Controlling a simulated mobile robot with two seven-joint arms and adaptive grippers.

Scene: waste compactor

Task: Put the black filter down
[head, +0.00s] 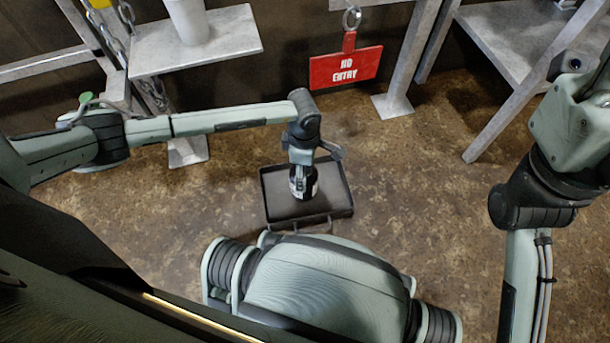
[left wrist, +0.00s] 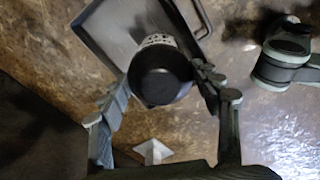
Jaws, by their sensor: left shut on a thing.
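The black filter (left wrist: 160,78) is a dark cylinder with a pale printed band. My left gripper (left wrist: 162,90) is shut on it, with a finger on each side. In the head view the filter (head: 303,186) hangs upright below my left gripper (head: 301,168). It is over or in a shallow dark tray (head: 337,205) with a handle, on the floor. I cannot tell whether the filter touches the tray's bottom. The tray also shows behind the filter in the left wrist view (left wrist: 103,35). My right gripper is out of view; only part of the right arm shows.
A red "NO ENTRY" sign (head: 345,68) hangs from a ring at the back. A metal shelf (head: 225,40) with a white container (head: 188,20) stands at the back left. A metal table (head: 510,40) is at the right. The brown floor around the tray is mostly clear.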

